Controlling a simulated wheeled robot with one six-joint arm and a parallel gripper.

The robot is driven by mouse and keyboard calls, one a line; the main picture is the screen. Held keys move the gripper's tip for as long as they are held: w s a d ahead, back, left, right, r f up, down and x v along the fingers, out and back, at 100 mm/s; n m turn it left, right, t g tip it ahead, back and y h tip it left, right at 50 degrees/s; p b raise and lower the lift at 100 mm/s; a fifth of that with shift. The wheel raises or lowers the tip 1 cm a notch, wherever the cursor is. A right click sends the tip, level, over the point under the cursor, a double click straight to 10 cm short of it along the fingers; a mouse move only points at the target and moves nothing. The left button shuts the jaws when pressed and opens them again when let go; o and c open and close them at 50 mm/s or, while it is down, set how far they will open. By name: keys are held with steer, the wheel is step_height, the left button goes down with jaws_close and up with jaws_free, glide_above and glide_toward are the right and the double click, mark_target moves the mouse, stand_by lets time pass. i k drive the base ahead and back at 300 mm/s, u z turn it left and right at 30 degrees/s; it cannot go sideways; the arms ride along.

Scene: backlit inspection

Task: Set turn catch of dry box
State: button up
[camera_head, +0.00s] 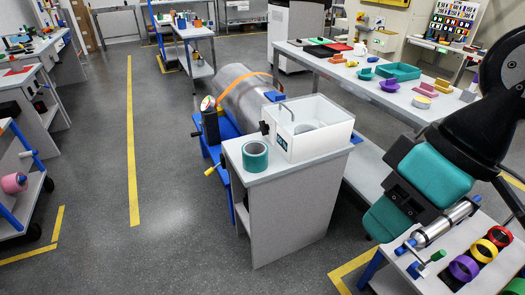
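A white box (334,134), which looks like the dry box, stands on a grey cabinet (290,205) in the middle. A black knob (264,127) sits on its left side and may be the turn catch. A dark label (281,141) is beside it on the front. A bent metal rod (286,109) rises at the upper left of the box, and a round grey shape shows inside. My arm comes in from the right, black with teal blocks, and its end (405,190) is to the right of the box, apart from it. Its fingertips cannot be made out.
A teal tape roll (255,156) stands on the cabinet in front of the box. A large metal cylinder (246,95) lies on a blue frame behind. A long table (425,108) with coloured parts is at the right. Rings (483,250) lie on a bench lower right.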

mark_target(264, 127)
steer(key=z, duration=1.2)
steer(key=k, duration=0.1)
steer(key=u, duration=2.45)
steer(key=i, duration=1.45)
steer(key=z, duration=0.75)
steer(key=i, duration=0.5)
steer(key=z, duration=0.35)
